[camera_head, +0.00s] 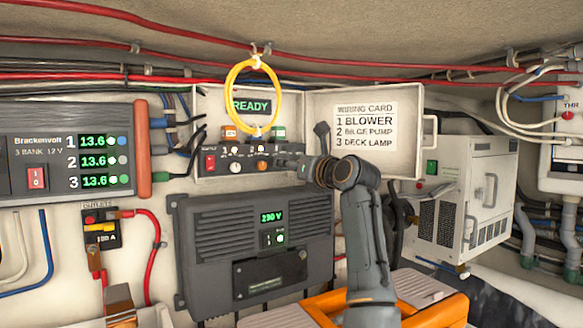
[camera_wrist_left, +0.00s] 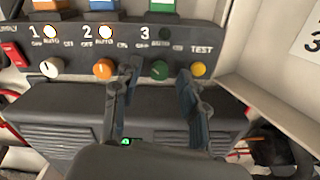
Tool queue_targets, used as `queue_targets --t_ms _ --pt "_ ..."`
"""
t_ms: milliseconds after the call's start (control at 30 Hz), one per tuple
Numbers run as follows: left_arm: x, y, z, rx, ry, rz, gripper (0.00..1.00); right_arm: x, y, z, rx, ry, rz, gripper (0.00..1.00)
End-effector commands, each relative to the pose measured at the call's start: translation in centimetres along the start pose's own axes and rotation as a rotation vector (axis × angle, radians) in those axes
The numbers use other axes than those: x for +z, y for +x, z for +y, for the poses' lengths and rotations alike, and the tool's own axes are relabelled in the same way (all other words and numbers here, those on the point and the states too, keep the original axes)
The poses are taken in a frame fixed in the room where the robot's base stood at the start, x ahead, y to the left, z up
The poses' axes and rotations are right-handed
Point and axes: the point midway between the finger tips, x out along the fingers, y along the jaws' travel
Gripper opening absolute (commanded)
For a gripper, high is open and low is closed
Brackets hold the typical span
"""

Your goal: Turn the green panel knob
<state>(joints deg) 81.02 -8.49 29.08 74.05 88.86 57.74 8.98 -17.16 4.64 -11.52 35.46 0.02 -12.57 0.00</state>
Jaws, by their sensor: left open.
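The green knob (camera_wrist_left: 159,69) is under the number 3 on the dark switch panel (camera_wrist_left: 60,88), between the orange knob (camera_wrist_left: 104,69) and the yellow TEST knob (camera_wrist_left: 198,69). My left gripper (camera_wrist_left: 158,70) is open, with one finger on each side of the green knob. Contact with the knob cannot be told. In the head view my left gripper (camera_head: 295,163) is at the panel's right part and hides the green knob. The lamps beside 1 and 2 are lit; the one beside 3 is dark. My right gripper is not in view.
A yellow cable loop (camera_head: 231,95) hangs in front of the READY display (camera_head: 252,106). An open lid with a wiring card (camera_head: 365,122) is right of the panel. A grey 230 V unit (camera_head: 215,235) is below, and a white box (camera_head: 462,195) stands to the right.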

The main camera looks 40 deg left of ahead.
Motion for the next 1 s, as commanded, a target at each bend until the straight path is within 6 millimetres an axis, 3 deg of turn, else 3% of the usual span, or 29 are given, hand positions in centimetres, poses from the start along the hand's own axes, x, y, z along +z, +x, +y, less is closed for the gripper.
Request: queue_targets --t_ms 500,1000 --pt "0.0 -6.9 -0.2 -0.003 0.000 -0.001 0.43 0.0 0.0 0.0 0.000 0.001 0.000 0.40" --pt "0.0 -7.6 -0.1 -0.001 0.001 0.000 0.43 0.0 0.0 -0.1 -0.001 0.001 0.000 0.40"
